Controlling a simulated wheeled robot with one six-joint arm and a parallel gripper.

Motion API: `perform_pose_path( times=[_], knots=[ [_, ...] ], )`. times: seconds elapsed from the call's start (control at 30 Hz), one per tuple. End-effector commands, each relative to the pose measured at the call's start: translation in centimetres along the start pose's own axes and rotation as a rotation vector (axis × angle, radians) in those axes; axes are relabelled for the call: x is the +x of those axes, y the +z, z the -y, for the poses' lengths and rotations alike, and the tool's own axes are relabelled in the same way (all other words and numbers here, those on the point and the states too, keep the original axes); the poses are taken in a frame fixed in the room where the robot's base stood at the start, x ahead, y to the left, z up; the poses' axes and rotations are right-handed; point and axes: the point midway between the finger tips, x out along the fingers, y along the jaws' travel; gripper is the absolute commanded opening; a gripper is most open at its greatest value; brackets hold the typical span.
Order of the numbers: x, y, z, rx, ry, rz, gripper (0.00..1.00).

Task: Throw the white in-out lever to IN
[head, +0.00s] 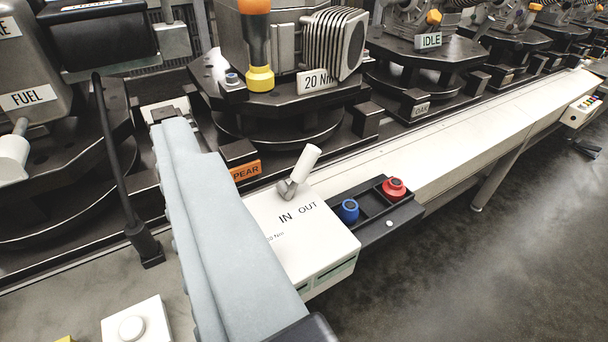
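The black words IN and OUT are printed on the box just in front of the pivot, IN on the left. A dark rounded part at the bottom edge appears to be my gripper (308,330). It is well below the lever and apart from it. Its fingertips do not show clearly.
A long pale grey-blue cloth-like piece (215,220) covers the box's left side. A black tray (375,214) with a blue knob (348,210) and a red knob (393,188) adjoins the box's right. Open floor lies at lower right.

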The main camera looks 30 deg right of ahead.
Motion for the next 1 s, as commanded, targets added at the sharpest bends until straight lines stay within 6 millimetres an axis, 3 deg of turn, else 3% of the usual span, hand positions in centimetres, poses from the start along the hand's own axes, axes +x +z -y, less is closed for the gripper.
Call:
perform_pose_path(
  times=[0.37, 0.47, 0.53, 0.67, 1.0],
  knots=[
    [0.0, 0.0, 0.0, 0.000, 0.000, 0.000, 0.65],
    [0.2, 0.0, -0.1, 0.003, 0.003, 0.006, 0.47],
    [0.7, 0.0, -0.3, 0.013, 0.010, 0.026, 0.47],
    [2.7, -0.1, -1.4, 0.056, 0.043, 0.108, 0.47],
    [9.7, 0.7, -6.4, 0.254, 0.175, 0.419, 0.47]
  ],
)
